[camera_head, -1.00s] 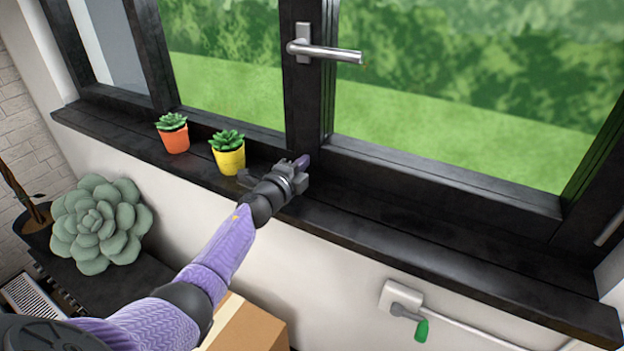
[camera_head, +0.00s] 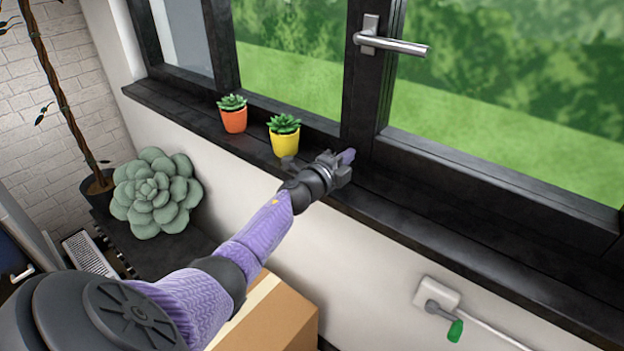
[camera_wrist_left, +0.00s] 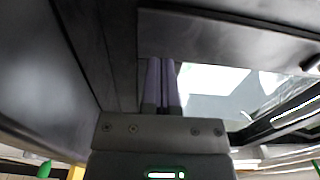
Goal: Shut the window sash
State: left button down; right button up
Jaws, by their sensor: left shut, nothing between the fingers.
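The window sash (camera_head: 480,175) is dark-framed, with a silver lever handle (camera_head: 392,44) on its left stile. The handle lies level, pointing right. I cannot tell from these views whether a gap stands between the sash and its frame. My left gripper (camera_head: 347,157) is low over the dark sill, near the foot of the handle-side stile. Its purple fingers are together and empty. They also show in the left wrist view (camera_wrist_left: 161,85), close to a dark frame member; contact is unclear. My right gripper is out of view.
An orange pot (camera_head: 234,119) and a yellow pot (camera_head: 285,142) with small plants stand on the sill (camera_head: 440,220), the yellow one just left of my gripper. A cardboard box (camera_head: 275,318) is below my arm. A grey-white crank box (camera_head: 437,294) is on the wall.

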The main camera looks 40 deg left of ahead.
pick_arm(q)
jog(key=s+p, duration=0.3)
jog(key=s, duration=0.7)
jog(key=s+d+f+n+g+b, duration=0.25)
jog(key=s+f, duration=0.25)
jog(key=f, duration=0.6)
jog(key=s+d+f+n+g+y+b, duration=0.1)
jog(key=s+d+f+n+g+b, duration=0.25)
jog(key=f, duration=0.85)
jog(key=s+d+f+n+g+b, duration=0.1)
jog(key=s+f+n+g, duration=0.25)
jog(key=s+f, duration=0.55)
jog(key=s+d+f+n+g+b, duration=0.1)
jog(key=s+d+f+g, duration=0.1)
jog(key=s+f, duration=0.3)
jog(key=s+d+f+n+g+h+b, duration=0.1)
jog(key=s+d+f, duration=0.4)
jog(key=s, duration=0.5)
jog(key=s+d+f+n+g+b, duration=0.2)
jog(key=s+d+f+n+g, duration=0.1)
jog(key=s+f, duration=0.4)
jog(key=shift+s+d+g+h, duration=0.4)
jog(key=shift+d+g, duration=0.3)
jog(key=shift+g, duration=0.25)
jog(key=shift+w, duration=0.1)
